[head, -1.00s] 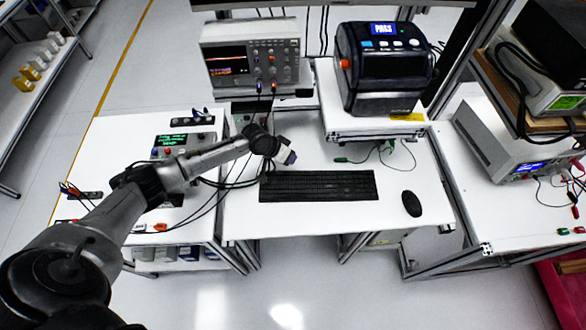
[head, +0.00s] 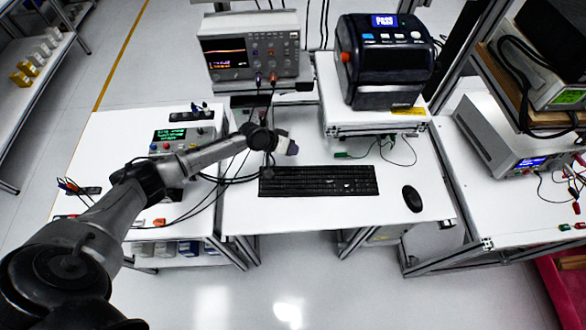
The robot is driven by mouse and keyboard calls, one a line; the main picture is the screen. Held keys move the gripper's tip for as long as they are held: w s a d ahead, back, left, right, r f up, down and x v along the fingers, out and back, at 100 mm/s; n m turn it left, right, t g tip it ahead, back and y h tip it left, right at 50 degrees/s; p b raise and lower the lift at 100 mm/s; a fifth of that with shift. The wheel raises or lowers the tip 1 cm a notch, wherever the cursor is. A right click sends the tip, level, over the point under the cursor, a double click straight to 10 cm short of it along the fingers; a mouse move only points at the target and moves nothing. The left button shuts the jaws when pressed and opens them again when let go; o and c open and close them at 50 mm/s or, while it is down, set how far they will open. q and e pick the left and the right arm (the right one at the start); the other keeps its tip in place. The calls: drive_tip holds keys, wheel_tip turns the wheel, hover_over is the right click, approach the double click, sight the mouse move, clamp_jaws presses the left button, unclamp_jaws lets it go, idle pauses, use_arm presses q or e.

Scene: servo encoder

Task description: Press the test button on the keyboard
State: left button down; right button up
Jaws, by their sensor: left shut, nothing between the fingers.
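The black keyboard (head: 318,181) lies flat on the white bench top in the middle of the head view. Its single keys are too small to tell apart, so I cannot pick out the test button. My left gripper (head: 292,149) is shut and empty. It shows just beyond the keyboard's back edge, left of its middle, and seems to be above the bench without touching the keys. My right gripper is not in view.
A black mouse (head: 412,198) lies right of the keyboard. An oscilloscope (head: 250,52) stands at the back, and a dark machine with a "PASS" screen (head: 383,65) sits on a raised white stand. Cables run left of the keyboard. The bench front is clear.

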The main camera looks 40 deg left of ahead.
sight(292, 167)
use_arm(q)
drive_tip(key=shift+f+b, duration=3.2)
drive_tip(key=shift+f, duration=0.75)
drive_tip(key=shift+f+b, duration=0.4)
drive_tip(key=shift+f, duration=0.05)
drive_tip(key=shift+f, duration=0.1)
